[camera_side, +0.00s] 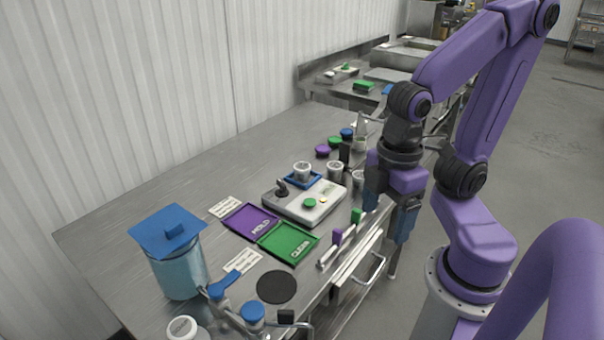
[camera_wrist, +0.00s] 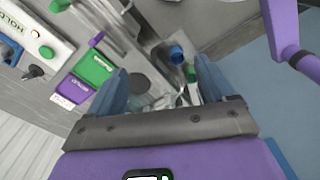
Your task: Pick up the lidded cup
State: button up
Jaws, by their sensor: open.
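Several small clear cups with pale contents stand near the grey scale in the side view. One cup (camera_side: 302,171) is in a blue tray on the scale, and others (camera_side: 335,171) (camera_side: 358,179) stand to its right. I cannot tell for certain which of them carries a lid. My gripper (camera_side: 388,212) hangs over the right edge of the table, to the right of the cups, pointing down. Its blue fingers are spread, with nothing held between them. In the wrist view the open fingers (camera_wrist: 163,75) frame cluttered items below; no lidded cup is clear there.
A large blue-lidded container (camera_side: 178,272) stands at the near left. Purple (camera_side: 322,151), green (camera_side: 335,141) and blue (camera_side: 347,132) lids lie behind. The table's back left is clear.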

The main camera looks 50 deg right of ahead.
aim_at(301, 166)
jog(key=w+a+r+m+t+y, duration=0.1)
jog(key=w+a+r+m+y, duration=0.25)
jog(key=w+a, duration=0.45)
jog(key=w+a+r+m+t+y, duration=0.25)
jog(key=w+a+y, duration=0.2)
jog(key=a, duration=0.55)
jog(key=w+a+r+m+t, duration=0.2)
jog(key=w+m+t, duration=0.1)
jog(key=w, duration=0.7)
jog(key=w+d+m+t+h, duration=0.3)
jog(key=w+d+m, duration=0.1)
jog(key=w, duration=0.3)
jog(key=w+d+m+t+h, duration=0.3)
jog(key=w+m+h, duration=0.1)
jog(key=w, duration=0.4)
jog(key=w+d+f+m+g+h, duration=0.2)
jog(key=d+m+h, duration=0.5)
jog(key=d, duration=0.4)
jog(key=s+d+f+m+g+h, duration=0.3)
jog(key=s+d+m+g+h, duration=0.1)
jog(key=s+d+g+h, duration=0.4)
notch_tip(301, 166, down, 11)
jog(key=y, duration=0.1)
jog(key=x, duration=1.8)
jog(key=shift+s+d+r, duration=0.1)
jog(key=shift+s+r, duration=0.15)
jog(key=shift+s, duration=0.05)
